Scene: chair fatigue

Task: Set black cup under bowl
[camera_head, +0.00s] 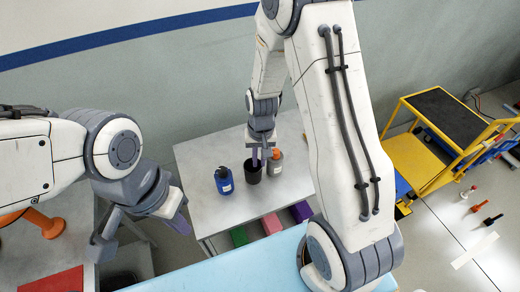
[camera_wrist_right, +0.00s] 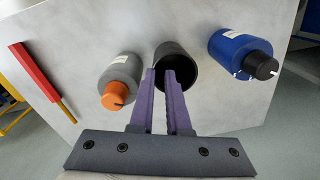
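The black cup (camera_head: 252,175) stands upright on the grey table, between a blue bottle and a grey bottle. It also shows in the right wrist view (camera_wrist_right: 180,72), with its dark mouth facing the camera. My right gripper (camera_head: 259,156) is at the cup's rim. In the right wrist view its purple fingers (camera_wrist_right: 160,74) are a little apart, at the side of the cup near the grey bottle; one finger overlaps the mouth. A firm hold on the wall does not show. My left gripper (camera_head: 150,222) hangs at the left, away from the cup; its finger gap is unclear. I see no bowl.
The blue bottle (camera_head: 224,181) and the grey bottle with orange cap (camera_head: 275,163) stand close on either side of the cup. Coloured bins (camera_head: 271,224) sit below the table (camera_head: 200,156). A yellow cart (camera_head: 410,160) stands at the right. A red bar (camera_wrist_right: 35,72) lies near the table's edge.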

